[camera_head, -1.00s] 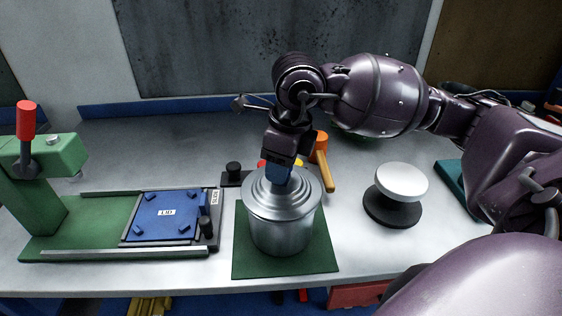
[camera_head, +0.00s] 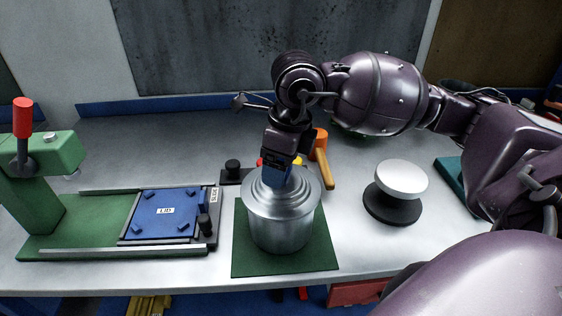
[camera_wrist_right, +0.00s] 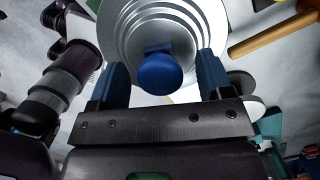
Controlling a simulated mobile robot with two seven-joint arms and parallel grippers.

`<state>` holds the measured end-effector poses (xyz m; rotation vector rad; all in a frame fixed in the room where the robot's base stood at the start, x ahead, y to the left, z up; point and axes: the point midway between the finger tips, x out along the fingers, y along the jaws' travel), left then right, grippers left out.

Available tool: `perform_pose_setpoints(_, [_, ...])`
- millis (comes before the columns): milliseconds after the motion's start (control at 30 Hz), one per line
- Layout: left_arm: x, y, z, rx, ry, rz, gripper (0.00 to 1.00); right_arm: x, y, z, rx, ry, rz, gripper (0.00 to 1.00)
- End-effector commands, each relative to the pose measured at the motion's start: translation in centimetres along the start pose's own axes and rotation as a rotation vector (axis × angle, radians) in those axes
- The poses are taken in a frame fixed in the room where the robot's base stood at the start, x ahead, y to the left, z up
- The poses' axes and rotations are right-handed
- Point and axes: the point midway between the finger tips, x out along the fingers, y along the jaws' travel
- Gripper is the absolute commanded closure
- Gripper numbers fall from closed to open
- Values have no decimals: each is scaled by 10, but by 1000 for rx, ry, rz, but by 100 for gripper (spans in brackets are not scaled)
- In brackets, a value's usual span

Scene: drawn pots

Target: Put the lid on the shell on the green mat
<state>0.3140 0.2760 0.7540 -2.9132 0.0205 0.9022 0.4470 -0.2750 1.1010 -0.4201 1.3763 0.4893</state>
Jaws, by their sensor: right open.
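The silver shell (camera_head: 281,230) stands upright on the green mat (camera_head: 249,266). The stepped silver lid (camera_head: 259,196) rests on top of the shell and looks level. Its blue knob (camera_wrist_right: 160,74) shows in the right wrist view. My right gripper (camera_head: 275,182) points down over the lid. In the right wrist view my right gripper (camera_wrist_right: 162,78) is open, with one blue finger on each side of the knob and a gap to it on both sides. In the head view the gripper hides the knob. My left gripper is not in view.
A hammer (camera_head: 324,165) lies behind the shell. A white-topped round stand (camera_head: 401,180) is on the right. Bare table lies between shell and stand.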

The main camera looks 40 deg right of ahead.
Motion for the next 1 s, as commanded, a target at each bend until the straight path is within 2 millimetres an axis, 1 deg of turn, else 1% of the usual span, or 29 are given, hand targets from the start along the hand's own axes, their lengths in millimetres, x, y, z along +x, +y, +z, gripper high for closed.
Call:
perform_pose_setpoints(167, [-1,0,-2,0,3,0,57,-21,0,1,-1,-4,-4,27])
perform_pose_setpoints(400, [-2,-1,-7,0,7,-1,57,-66,0,1,-1,-5,-5,27])
perform_pose_setpoints(600, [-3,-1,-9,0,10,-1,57,-94,0,0,0,-3,-4,27])
perform_pose_setpoints(700, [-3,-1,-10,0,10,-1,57,-102,0,0,0,-2,-3,27])
perform_pose_setpoints(800, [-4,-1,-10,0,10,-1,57,-106,0,0,0,-1,-2,27])
perform_pose_setpoints(1000, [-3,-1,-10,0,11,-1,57,-107,0,0,0,0,-1,27])
